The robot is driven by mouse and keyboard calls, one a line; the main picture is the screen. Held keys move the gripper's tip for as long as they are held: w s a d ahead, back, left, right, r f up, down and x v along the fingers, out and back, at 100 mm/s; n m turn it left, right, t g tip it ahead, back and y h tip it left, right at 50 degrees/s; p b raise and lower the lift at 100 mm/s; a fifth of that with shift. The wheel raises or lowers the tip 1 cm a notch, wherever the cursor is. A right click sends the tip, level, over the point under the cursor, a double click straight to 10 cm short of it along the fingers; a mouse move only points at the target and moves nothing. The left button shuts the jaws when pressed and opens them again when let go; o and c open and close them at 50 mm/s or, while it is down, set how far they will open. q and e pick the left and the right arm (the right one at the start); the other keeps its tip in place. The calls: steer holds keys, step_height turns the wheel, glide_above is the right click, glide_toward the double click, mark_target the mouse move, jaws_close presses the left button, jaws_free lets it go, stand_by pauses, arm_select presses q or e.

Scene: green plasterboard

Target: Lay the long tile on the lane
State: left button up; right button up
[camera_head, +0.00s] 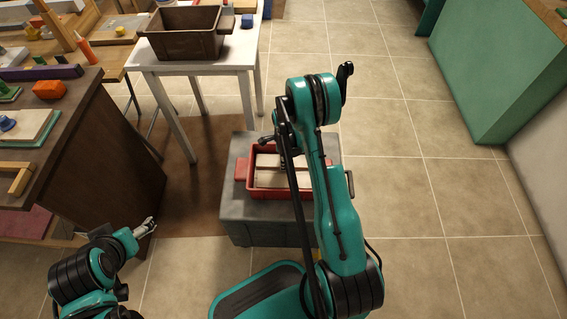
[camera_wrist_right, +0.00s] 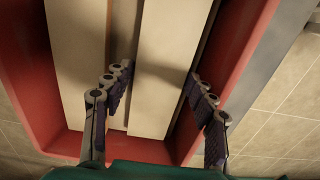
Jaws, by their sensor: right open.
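Pale long tiles (camera_head: 267,179) lie side by side in a red tray (camera_head: 250,180); I cannot tell which is the one named. In the right wrist view two tiles show, a left one (camera_wrist_right: 78,60) and a right one (camera_wrist_right: 168,50), inside the red tray wall (camera_wrist_right: 243,60). My right gripper (camera_wrist_right: 158,76) is open, with its fingers over either side of the right tile; contact cannot be told. In the head view my right arm hides part of the tray. My left gripper (camera_head: 147,226) is at lower left, far from the tray, its jaws too small to judge. I cannot pick out the lane.
The tray stands on a grey box (camera_head: 236,212). A white table (camera_head: 230,62) with a brown bin (camera_head: 185,45) stands behind it. A dark brown cabinet (camera_head: 105,150) with cluttered tops is at left. A green cabinet (camera_head: 500,80) is at right. The tiled floor between is clear.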

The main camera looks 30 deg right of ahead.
steer(key=c, duration=1.2)
steer(key=shift+r, duration=0.15)
